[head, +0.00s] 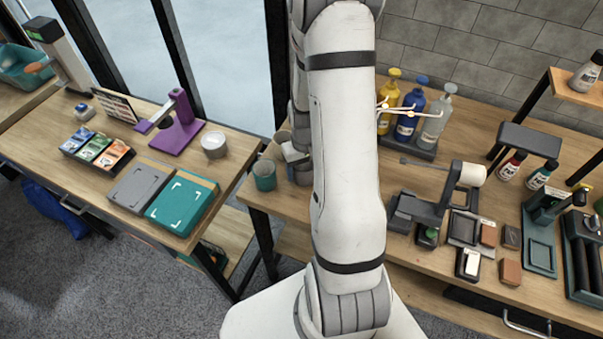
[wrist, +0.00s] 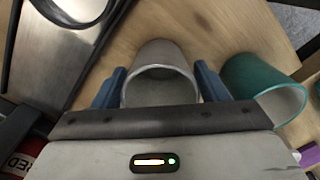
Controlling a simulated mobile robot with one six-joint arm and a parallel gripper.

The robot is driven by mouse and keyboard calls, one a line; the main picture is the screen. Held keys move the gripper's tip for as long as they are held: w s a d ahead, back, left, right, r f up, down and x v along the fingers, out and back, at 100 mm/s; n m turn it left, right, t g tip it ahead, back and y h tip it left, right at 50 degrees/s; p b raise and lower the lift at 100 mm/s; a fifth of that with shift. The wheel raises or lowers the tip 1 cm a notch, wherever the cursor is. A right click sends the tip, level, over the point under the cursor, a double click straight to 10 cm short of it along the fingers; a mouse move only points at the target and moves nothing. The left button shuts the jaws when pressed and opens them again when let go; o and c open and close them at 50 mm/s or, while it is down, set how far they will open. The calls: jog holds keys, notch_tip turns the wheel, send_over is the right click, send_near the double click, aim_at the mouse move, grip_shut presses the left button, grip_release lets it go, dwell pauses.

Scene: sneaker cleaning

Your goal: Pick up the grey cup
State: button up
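The grey cup (wrist: 160,58) is in the middle of the wrist view, with its open mouth towards the camera. My gripper (wrist: 161,66) is open, with one blue finger on each side of the cup. Narrow gaps show between the fingertips and the cup's wall. The near part of its rim is hidden by the gripper body. In the head view a greyish cup (head: 302,174) shows partly beside my arm, next to the teal cup (head: 264,175). My gripper is mostly hidden behind the arm there.
The teal cup (wrist: 262,85) stands close to the right finger in the wrist view. Another round-rimmed container (wrist: 75,10) is at the upper left, by a dark-edged metal surface. In the head view, pump bottles (head: 408,115) stand behind the arm on the right table.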

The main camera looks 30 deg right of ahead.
jog(key=c, duration=0.7)
jog(key=shift+o, duration=0.2)
